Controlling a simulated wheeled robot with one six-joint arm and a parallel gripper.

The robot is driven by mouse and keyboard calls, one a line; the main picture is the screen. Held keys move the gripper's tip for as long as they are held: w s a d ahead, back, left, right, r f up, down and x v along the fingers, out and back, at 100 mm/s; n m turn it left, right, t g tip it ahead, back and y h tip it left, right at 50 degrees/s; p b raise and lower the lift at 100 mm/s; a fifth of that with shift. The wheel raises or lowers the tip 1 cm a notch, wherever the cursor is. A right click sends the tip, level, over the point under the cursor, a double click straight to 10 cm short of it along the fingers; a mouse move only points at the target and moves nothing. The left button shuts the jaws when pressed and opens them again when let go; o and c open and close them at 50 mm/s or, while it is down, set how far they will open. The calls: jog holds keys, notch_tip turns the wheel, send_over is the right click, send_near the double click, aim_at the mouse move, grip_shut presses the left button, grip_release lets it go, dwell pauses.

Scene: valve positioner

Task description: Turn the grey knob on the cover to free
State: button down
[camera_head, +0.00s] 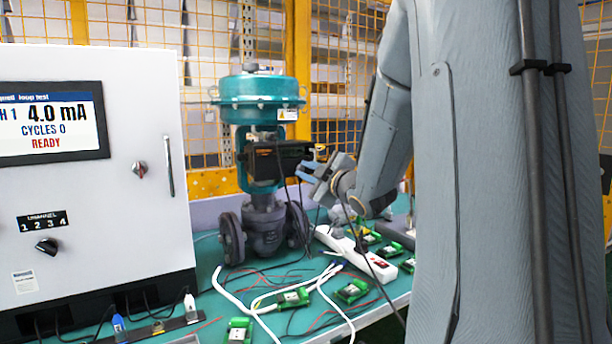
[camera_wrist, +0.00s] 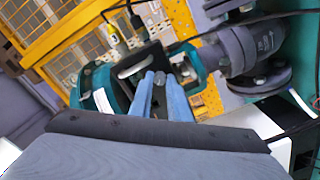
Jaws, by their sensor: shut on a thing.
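The valve positioner (camera_head: 272,160) is a black box mounted on the teal yoke of the valve, below the round teal actuator (camera_head: 258,97). Its dark cover (camera_wrist: 152,56) with a pale slot-shaped window fills the middle of the wrist view. The small grey knob (camera_wrist: 160,79) shows between the tips of my two blue fingers. My gripper (camera_wrist: 161,82) is shut on the knob. In the head view my gripper (camera_head: 312,166) reaches the positioner from the right, and the knob cannot be made out there. The knob's setting and any markings are not legible.
A grey cabinet (camera_head: 85,220) at left has a screen reading 4.0 mA, CYCLES 0, READY. Green boards (camera_head: 352,291), white cables (camera_head: 262,306) and a power strip (camera_head: 355,255) lie on the teal bench. A yellow mesh fence (camera_head: 340,60) stands behind.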

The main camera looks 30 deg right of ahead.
dwell(0.4)
jog(key=c, duration=1.7)
grip_release()
jog(key=shift+o, duration=0.2)
jog(key=s, duration=0.7)
jog(key=shift+s, duration=0.4)
jog(key=shift+d, duration=0.1)
